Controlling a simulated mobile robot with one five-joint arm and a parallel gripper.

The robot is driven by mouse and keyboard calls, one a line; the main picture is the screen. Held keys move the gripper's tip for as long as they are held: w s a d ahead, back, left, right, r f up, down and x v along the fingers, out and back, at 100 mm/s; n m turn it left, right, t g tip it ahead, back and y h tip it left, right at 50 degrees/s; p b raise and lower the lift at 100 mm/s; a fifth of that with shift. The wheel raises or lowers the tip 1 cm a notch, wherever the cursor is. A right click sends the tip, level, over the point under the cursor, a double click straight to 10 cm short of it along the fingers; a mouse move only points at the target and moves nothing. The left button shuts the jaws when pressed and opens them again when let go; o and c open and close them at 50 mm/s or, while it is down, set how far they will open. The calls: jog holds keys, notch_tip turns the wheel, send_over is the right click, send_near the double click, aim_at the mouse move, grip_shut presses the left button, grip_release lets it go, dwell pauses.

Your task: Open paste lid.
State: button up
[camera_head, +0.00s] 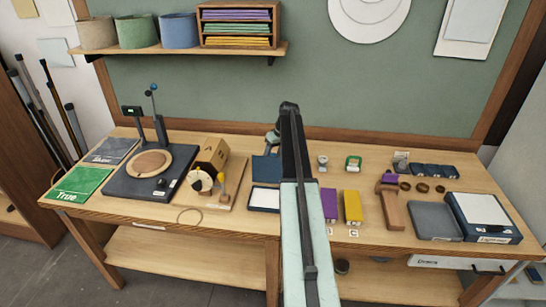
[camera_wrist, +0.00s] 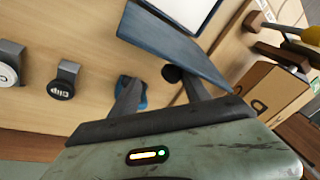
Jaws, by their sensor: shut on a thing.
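A dark-blue flat panel (camera_head: 267,168), which looks like the paste lid, stands tilted up at the back of a shallow blue box (camera_head: 265,198) with a pale inside. In the wrist view the panel (camera_wrist: 172,42) shows nearly edge-on across my fingers, with the pale box face (camera_wrist: 190,8) beyond it. In the head view my gripper (camera_head: 272,146) is just above the panel, partly hidden behind my arm.
Left of the box are a wooden block device (camera_head: 212,155) and a black turntable-like base (camera_head: 143,180). On the right are purple (camera_head: 329,205) and yellow (camera_head: 352,207) blocks, a wooden stand (camera_head: 391,210) and a grey tray (camera_head: 434,220). A shelf (camera_head: 170,49) hangs behind.

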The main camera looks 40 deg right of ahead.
jog(key=shift+s+d, duration=0.1)
jog(key=shift+d, duration=0.05)
jog(key=p+v, duration=0.7)
jog(key=p, duration=0.1)
jog(key=shift+r, duration=0.4)
